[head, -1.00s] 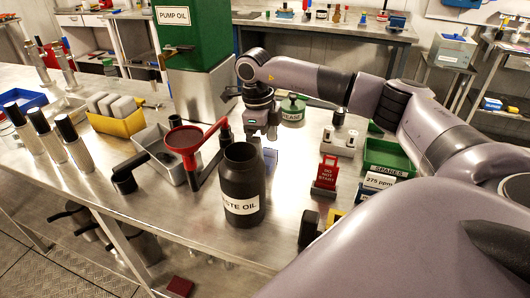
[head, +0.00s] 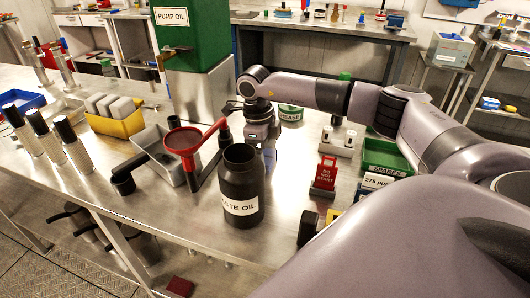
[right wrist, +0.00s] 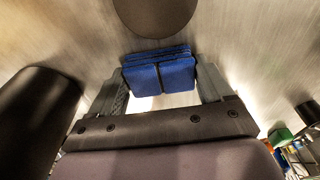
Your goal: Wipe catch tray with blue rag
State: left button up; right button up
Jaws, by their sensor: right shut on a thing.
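My right gripper (head: 268,152) points down behind the black waste oil can (head: 240,190), which partly hides its fingertips in the head view. In the right wrist view, a folded blue rag (right wrist: 160,73) sits between the fingers of the gripper (right wrist: 163,85), which are shut on it. The rag cannot be made out in the head view. A grey metal tray (head: 148,142), which may be the catch tray, stands left of the red funnel (head: 183,141). The gripper is to the right of this tray and apart from it. My left gripper is not in view.
The green pump oil unit (head: 186,40) stands behind the tray. A yellow holder (head: 122,127) and several silver cylinders stand to the left. A red "do not start" sign (head: 325,172) and a green spares bin (head: 385,157) are to the right.

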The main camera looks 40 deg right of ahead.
notch_tip(320, 180, up, 15)
notch_tip(320, 180, up, 5)
jog(key=p, duration=0.2)
send_over(265, 156)
jog(key=shift+a+f, duration=0.1)
dwell(0.7)
